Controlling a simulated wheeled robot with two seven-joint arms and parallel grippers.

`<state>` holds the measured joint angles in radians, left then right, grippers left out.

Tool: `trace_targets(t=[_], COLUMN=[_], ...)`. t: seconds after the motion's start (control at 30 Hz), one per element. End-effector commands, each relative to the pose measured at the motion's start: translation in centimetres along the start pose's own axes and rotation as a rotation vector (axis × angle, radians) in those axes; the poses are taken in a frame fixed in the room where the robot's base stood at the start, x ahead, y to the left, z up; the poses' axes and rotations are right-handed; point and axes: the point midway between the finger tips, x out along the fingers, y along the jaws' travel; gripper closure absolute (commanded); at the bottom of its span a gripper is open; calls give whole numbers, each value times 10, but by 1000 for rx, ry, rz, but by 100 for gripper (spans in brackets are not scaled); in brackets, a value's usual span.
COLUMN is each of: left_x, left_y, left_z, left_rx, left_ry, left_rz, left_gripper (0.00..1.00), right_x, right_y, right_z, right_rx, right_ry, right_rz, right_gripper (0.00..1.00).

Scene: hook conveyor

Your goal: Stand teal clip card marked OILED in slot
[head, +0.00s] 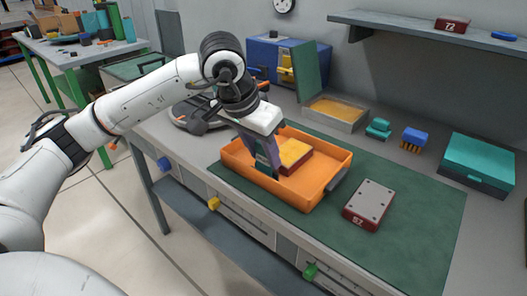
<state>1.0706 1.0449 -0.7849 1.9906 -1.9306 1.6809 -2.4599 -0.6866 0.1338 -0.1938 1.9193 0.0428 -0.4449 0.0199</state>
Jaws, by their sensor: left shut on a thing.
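My left gripper (268,165) reaches down over the orange tray (325,190). Its purple-grey fingers are shut on a thin, dark teal piece (262,148), mostly hidden between them. I cannot read a mark on it, so I cannot tell if it is the OILED card. The fingertips are inside the tray, just left of a dark red block with a yellow top (296,153). I cannot tell whether they touch the block. No slot can be made out clearly. My right gripper is not in view.
A dark red block with a grey plate top (371,199) lies on the green mat (415,225), right of the tray. Behind are an open box (349,117), a teal brush (378,129), a blue brush (414,137) and a teal case (478,160). The mat's right part is clear.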

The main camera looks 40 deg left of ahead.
Motion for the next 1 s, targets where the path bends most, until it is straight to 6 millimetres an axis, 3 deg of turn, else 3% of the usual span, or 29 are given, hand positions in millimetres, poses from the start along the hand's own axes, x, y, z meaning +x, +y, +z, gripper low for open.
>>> trace_targets(t=[1.0], left_x=[15], left_y=[0], left_z=[6], left_rx=[0], left_ry=[0], left_rz=[0], left_gripper=[87], right_x=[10], right_y=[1], right_z=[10], right_rx=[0], right_ry=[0], right_rz=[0], right_gripper=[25])
